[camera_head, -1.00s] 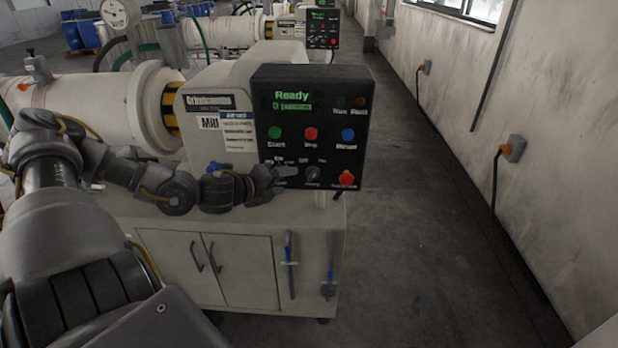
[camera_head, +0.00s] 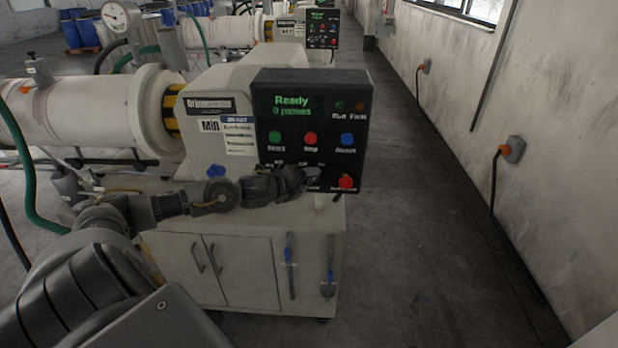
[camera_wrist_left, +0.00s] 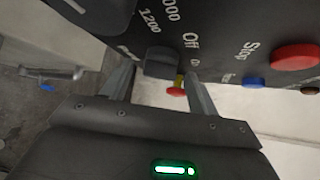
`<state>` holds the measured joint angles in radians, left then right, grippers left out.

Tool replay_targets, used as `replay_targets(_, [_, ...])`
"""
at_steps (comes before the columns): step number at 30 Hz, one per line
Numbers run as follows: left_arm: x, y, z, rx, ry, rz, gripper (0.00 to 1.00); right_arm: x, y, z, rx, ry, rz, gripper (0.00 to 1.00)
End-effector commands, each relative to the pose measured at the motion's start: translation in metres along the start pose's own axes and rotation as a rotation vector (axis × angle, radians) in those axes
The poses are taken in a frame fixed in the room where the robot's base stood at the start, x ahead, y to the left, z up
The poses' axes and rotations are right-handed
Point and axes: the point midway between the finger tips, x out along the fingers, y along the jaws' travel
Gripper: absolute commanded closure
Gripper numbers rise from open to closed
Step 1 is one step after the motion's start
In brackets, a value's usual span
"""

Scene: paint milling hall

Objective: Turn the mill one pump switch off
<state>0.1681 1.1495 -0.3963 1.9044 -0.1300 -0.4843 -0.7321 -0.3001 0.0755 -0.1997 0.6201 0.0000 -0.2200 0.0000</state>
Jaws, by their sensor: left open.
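The mill's black control box (camera_head: 265,92) faces me, its green display reading Ready. It carries green, red and blue buttons and a red knob (camera_head: 346,182) at its lower right. My left gripper (camera_head: 312,173) is at the box's lower middle and covers the pump switch in the head view. In the left wrist view, the open fingers (camera_wrist_left: 160,72) stand on either side of a dark knob (camera_wrist_left: 162,62), near an Off label. I cannot tell whether the fingers touch it or which way it points. My right gripper is out of view.
The mill cabinet (camera_head: 250,262) stands below the box, with tools hanging on its front. The mill's white barrel (camera_head: 85,112) extends left. A similar mill (camera_head: 225,33) stands behind. The floor aisle (camera_head: 430,240) on the right is clear up to the wall.

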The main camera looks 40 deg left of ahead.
Motion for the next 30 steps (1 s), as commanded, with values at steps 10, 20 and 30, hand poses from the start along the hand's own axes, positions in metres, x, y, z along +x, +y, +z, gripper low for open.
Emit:
replay_targets(10, [0.0114, 0.0000, -0.0005, 0.001, 0.000, 0.000, 0.40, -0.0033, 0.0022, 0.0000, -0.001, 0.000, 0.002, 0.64])
replay_targets(20, [0.0111, -0.0001, -0.0005, 0.000, 0.000, 0.000, 0.69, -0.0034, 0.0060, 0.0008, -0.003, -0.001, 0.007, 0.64])
replay_targets(30, [0.0117, 0.0019, -0.0013, -0.012, 0.001, -0.011, 0.85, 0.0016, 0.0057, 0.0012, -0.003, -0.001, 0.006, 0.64])
